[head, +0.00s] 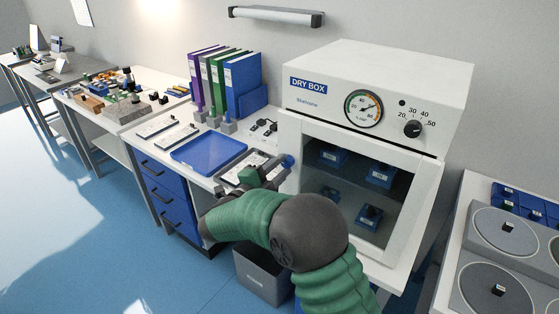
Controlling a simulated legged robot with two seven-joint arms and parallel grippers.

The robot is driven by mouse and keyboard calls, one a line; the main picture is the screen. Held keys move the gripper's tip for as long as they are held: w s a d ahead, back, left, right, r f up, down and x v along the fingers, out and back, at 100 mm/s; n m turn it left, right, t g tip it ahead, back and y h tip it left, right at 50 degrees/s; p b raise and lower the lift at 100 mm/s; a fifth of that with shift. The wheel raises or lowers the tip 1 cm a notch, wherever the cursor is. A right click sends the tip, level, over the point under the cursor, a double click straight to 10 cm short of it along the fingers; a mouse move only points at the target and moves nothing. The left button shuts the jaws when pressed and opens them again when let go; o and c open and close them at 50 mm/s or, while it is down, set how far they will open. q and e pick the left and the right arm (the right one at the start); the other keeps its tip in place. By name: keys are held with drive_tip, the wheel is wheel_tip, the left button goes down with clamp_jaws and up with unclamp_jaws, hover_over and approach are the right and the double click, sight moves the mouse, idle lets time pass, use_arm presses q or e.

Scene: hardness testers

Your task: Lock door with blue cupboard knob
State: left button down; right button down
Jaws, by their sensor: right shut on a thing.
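The white dry box (385,75) stands on the bench right of centre. Its glass door (340,170) has a white frame and looks closed or nearly so. The blue knob (289,160) is at the door's left edge, near its upper part. My right gripper (282,166) reaches up to the knob from the left and below, with its jaws shut on it. The fingertips are small here, and the gripper partly hides the knob and the door edge. My right arm covers the lower left of the door. My left gripper is not in view.
A blue tray (208,153) and clipboards lie on the bench left of the box, with upright binders (243,80) behind. A grey bin (262,275) stands on the floor below. A bench with round grey plates (505,230) is at the right.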

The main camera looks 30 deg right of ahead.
drive_tip(key=shift+d+n+p, duration=0.1)
drive_tip(key=shift+n+p, duration=0.5)
drive_tip(key=shift+n, duration=0.2)
drive_tip(key=c, duration=1.4)
unclamp_jaws()
drive_tip(key=o, duration=0.3)
drive_tip(key=shift+w+d+f, duration=0.1)
drive_tip(key=shift+d, duration=0.05)
drive_tip(key=shift+o, duration=0.2)
drive_tip(key=v, duration=1.7)
drive_tip(key=shift+w, duration=0.1)
